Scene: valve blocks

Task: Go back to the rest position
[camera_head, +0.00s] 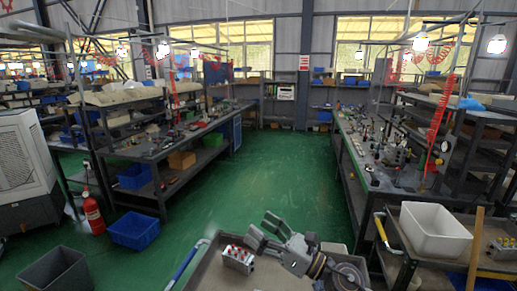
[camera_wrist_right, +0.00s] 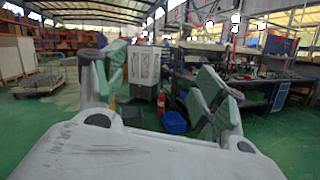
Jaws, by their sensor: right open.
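My right gripper (camera_head: 262,229) is raised over the grey cart (camera_head: 206,272) at the bottom middle of the head view. Its fingers point up and left. In the right wrist view its two green-padded fingers (camera_wrist_right: 155,84) stand wide apart with nothing between them. A silver valve block (camera_head: 238,260) with red tops rests on the cart, left of and below the gripper in the picture and apart from it. My left gripper is in neither view.
A white bin (camera_head: 435,229) stands on another cart at the right. Long workbenches line both sides of a clear green aisle (camera_head: 270,165). A red extinguisher (camera_head: 92,214), a blue crate (camera_head: 134,230) and a dark bin (camera_head: 55,272) stand on the floor at the left.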

